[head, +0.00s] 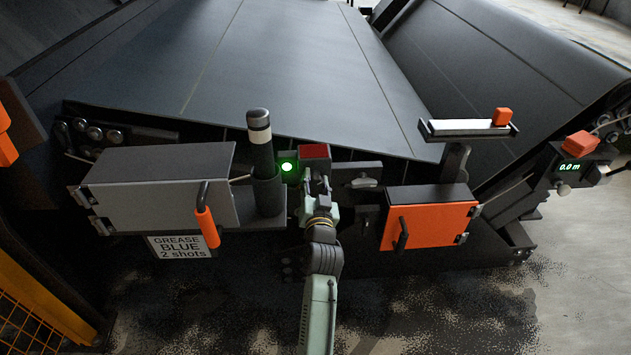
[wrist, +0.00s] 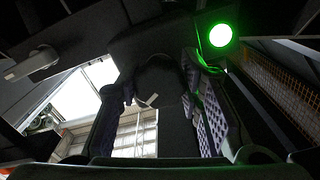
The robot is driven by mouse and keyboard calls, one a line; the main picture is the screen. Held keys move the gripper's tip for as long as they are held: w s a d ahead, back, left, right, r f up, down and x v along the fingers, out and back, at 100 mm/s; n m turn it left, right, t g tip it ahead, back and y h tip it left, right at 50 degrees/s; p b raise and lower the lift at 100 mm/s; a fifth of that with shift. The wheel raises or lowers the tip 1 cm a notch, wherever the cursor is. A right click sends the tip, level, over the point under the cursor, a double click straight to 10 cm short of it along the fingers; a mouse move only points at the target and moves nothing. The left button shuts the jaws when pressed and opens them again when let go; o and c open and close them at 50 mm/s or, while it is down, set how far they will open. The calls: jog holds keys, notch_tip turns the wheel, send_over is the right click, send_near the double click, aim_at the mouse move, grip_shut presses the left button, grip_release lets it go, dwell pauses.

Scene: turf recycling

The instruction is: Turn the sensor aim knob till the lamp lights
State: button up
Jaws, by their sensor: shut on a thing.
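The lamp (head: 287,167) glows bright green on its small dark box, left of my gripper. It also glows in the wrist view (wrist: 220,35) at the upper right. My gripper (head: 317,190) is at the machine's front, just below a red-topped block (head: 314,151). In the wrist view, the dark round knob (wrist: 160,75) with a short pale mark sits between the two padded fingers of my gripper (wrist: 158,100). The gripper is shut on the knob. In the head view my gripper hides the knob.
A grey box (head: 155,185) with an orange-handled lever (head: 207,227) stands left, above a grease label (head: 178,247). A dark post (head: 260,145) rises beside the lamp. An orange-doored box (head: 430,225) is to the right. A display (head: 569,167) reads 0.0 m.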

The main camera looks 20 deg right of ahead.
jog(key=o, duration=1.2)
jog(key=shift+c, duration=0.2)
jog(key=v, duration=0.7)
jog(key=shift+s, duration=0.25)
jog(key=shift+r, duration=0.1)
